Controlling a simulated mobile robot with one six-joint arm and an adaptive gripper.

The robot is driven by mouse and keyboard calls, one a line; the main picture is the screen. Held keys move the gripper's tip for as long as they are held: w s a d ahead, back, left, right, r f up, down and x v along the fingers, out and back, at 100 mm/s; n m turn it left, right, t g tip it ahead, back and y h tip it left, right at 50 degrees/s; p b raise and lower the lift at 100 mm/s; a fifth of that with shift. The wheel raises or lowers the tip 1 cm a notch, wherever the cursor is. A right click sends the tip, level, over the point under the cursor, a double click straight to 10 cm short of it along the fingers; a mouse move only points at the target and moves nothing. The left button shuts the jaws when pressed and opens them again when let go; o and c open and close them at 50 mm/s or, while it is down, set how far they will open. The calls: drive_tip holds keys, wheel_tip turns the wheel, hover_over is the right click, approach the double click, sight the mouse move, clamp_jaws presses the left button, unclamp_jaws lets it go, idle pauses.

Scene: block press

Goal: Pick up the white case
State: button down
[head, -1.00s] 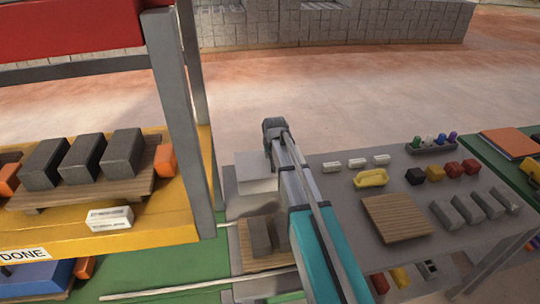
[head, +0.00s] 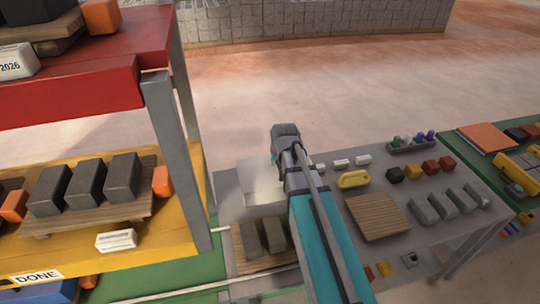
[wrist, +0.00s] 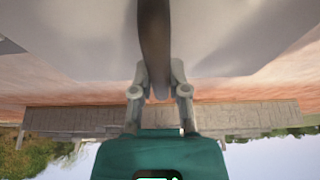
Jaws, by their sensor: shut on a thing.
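The white case (head: 259,184) is a pale box near the back left corner of the grey table in the head view. My arm covers its right side. In the wrist view its pale surface (wrist: 95,45) fills the top, very close, with a dark strip like a handle (wrist: 153,35) running down to the fingers. My gripper (wrist: 160,72) is shut on this handle. In the head view the fingers are hidden by my arm. I cannot tell whether the case rests on the table or hangs just above it.
The grey table (head: 445,245) also holds a yellow tray (head: 353,179), a wooden board (head: 377,217), small coloured blocks and grey blocks. A shelf post (head: 183,165) stands close left of the case. Two grey blocks (head: 262,236) sit in front of it.

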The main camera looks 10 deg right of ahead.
drive_tip(key=shift+s+d+r, duration=0.3)
drive_tip(key=shift+s, duration=0.35)
drive_tip(key=shift+s, duration=0.15)
idle(0.6)
